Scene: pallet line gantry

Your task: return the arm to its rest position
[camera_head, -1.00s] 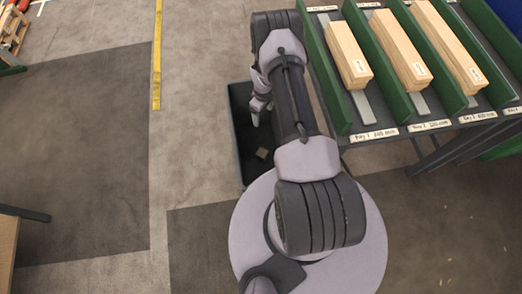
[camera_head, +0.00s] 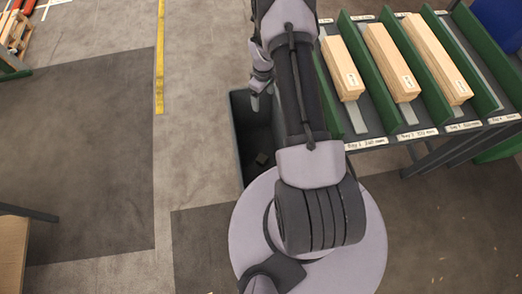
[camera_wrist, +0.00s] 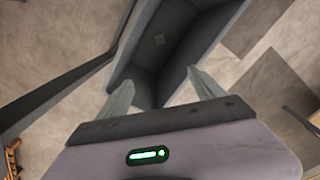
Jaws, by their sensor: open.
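My arm (camera_head: 300,95) reaches up the head view from its round base, bent near the top edge of the picture. My gripper (camera_head: 256,101) hangs pointing down over the dark bin, left of my forearm. In the wrist view my gripper (camera_wrist: 162,80) shows its two fingers well apart with nothing between them. The bin (camera_wrist: 205,42) lies beyond the fingertips in that view. My arm covers part of the bin in the head view.
The dark bin (camera_head: 236,137) stands on the floor with a small pale piece (camera_head: 262,158) inside. To the right, a sloped rack (camera_head: 357,118) with green dividers (camera_head: 368,72) holds three wooden beams (camera_head: 391,63). The floor left of the bin is clear, beside a yellow line (camera_head: 159,70).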

